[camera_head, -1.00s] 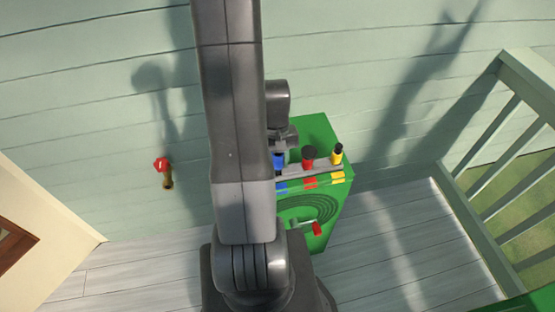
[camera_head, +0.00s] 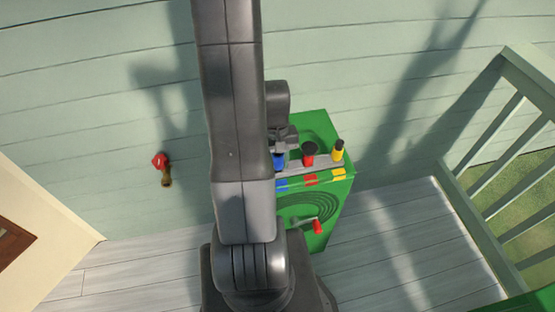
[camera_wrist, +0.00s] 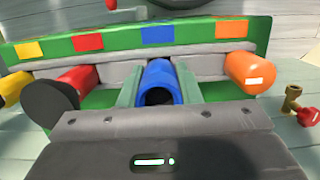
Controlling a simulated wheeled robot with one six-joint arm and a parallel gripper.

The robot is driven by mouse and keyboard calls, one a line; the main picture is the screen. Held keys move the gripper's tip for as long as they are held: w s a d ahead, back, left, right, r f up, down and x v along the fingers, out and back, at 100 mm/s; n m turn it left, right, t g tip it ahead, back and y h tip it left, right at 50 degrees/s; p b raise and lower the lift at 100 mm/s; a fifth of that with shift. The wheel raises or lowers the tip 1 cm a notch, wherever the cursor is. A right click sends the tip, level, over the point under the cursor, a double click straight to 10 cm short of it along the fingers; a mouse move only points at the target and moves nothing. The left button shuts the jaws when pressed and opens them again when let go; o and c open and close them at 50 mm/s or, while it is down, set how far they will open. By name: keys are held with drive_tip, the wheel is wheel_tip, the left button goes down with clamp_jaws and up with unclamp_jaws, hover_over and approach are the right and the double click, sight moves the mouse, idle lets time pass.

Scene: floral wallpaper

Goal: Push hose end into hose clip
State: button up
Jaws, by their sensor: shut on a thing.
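My gripper (camera_wrist: 160,88) is shut on the blue hose end (camera_wrist: 158,70), with one finger on each side of it. The hose end's dark open mouth faces the wrist camera. It lies in line with the blue tag on the grey clip rail (camera_wrist: 120,72) of a green hose box. In the head view the blue hose end (camera_head: 279,162) shows as a small patch below my gripper (camera_head: 281,150), at the rail. My arm hides part of it. Whether it is seated in its clip cannot be told.
A red hose end (camera_wrist: 75,82) with a black disc stands beside it, then a yellow one (camera_wrist: 12,88); an orange one (camera_wrist: 248,72) is on the other side. A red crank (camera_head: 317,227) is on the box front. A tap (camera_head: 162,168) sticks out of the wall.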

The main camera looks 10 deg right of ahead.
drive_tip(key=shift+f, duration=0.2)
drive_tip(key=o, duration=1.1)
drive_tip(key=r, duration=0.4)
drive_tip(key=w+r+p, duration=0.1)
drive_tip(key=r, duration=0.4)
drive_tip(key=w+r, duration=0.1)
drive_tip(key=r, duration=0.3)
drive_tip(key=shift+r, duration=0.4)
drive_tip(key=shift+f, duration=0.1)
drive_tip(key=f, duration=0.4)
drive_tip(key=s+f, duration=0.1)
drive_tip(key=f, duration=0.3)
drive_tip(key=s+f, duration=0.1)
drive_tip(key=f, duration=0.4)
drive_tip(key=shift+b, duration=0.3)
